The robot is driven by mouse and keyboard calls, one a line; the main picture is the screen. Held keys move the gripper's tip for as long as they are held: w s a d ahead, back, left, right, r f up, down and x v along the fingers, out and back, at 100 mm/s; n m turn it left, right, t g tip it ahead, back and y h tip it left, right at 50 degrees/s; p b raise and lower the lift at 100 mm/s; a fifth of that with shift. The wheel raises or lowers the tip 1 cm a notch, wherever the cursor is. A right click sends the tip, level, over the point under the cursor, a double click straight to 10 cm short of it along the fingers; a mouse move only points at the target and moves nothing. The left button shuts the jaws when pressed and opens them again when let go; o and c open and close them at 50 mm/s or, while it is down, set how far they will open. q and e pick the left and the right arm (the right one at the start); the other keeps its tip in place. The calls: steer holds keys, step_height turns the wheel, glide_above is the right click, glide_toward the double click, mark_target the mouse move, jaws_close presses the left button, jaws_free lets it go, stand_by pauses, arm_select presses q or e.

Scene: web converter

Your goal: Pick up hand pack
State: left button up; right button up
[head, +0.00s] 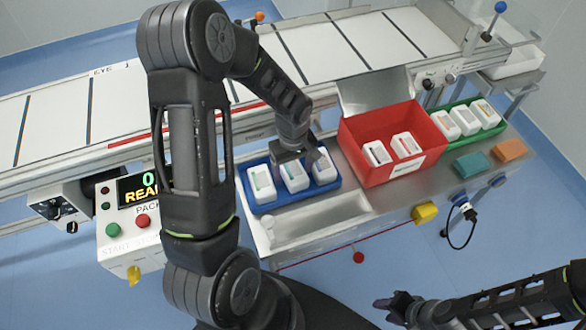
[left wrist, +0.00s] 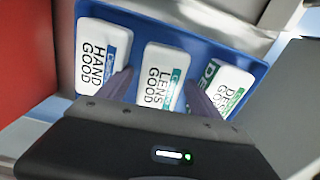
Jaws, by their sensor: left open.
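The hand pack is a white pack with a blue band marked "HAND GOOD" (left wrist: 100,60). It stands at the left in the left wrist view and is the rightmost pack (head: 324,168) of the blue tray (head: 333,186) in the head view. A "LENS GOOD" pack (left wrist: 160,75) stands in the middle of the tray, and a green-banded pack (left wrist: 228,88) on its other side. My left gripper (head: 293,158) is open above the tray. Its fingers (left wrist: 157,92) straddle the lens pack in the left wrist view; contact cannot be told. My right gripper (head: 395,306) is low and away from the tray.
A red bin (head: 385,175) with two white packs stands beside the tray. A green tray (head: 490,133) with several packs is further right, near teal (head: 471,165) and orange (head: 509,149) blocks. A conveyor (head: 330,45) runs behind. A control box (head: 140,215) is at left.

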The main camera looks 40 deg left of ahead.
mark_target(294, 169)
arm_select(q)
steer(key=shift+r+p, duration=0.15)
steer(key=shift+p, duration=0.15)
step_height(294, 169, up, 8)
steer(key=shift+d+f+b, duration=0.15)
steer(key=shift+f+b, duration=0.1)
steer(key=shift+b, duration=0.35)
arm_select(e)
steer(key=shift+f, duration=0.3)
steer(key=shift+c, duration=0.4)
